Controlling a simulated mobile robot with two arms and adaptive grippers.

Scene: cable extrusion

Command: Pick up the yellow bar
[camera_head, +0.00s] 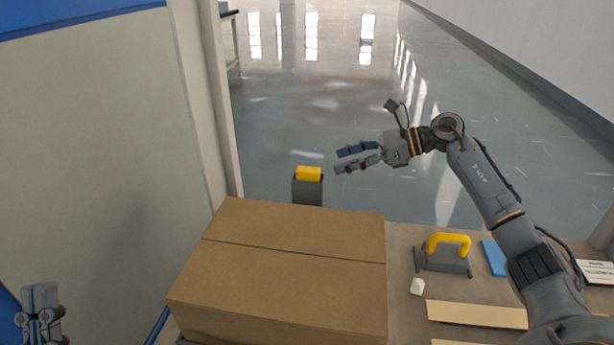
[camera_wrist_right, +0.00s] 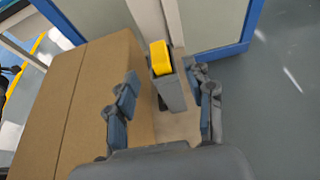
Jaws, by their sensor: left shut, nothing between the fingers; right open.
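A yellow bar (camera_head: 309,173) stands upright in a grey holder (camera_head: 307,191) behind the cardboard box. In the right wrist view the yellow bar (camera_wrist_right: 160,57) pokes out of the top of the grey holder (camera_wrist_right: 171,92). My right gripper (camera_head: 338,161) is open and empty, to the right of the bar in the head view. In the right wrist view, the bar and holder appear between its two spread fingers, with no visible contact. My left gripper (camera_head: 40,298) is shut and empty at the lower left, far from the bar.
A large closed cardboard box (camera_head: 290,250) fills the middle of the table (camera_head: 401,237). To its right are a grey block with a yellow handle (camera_head: 448,243), a small white piece (camera_head: 417,286), a blue item (camera_head: 494,258) and beige strips (camera_head: 477,315). A wall panel (camera_head: 100,140) stands left.

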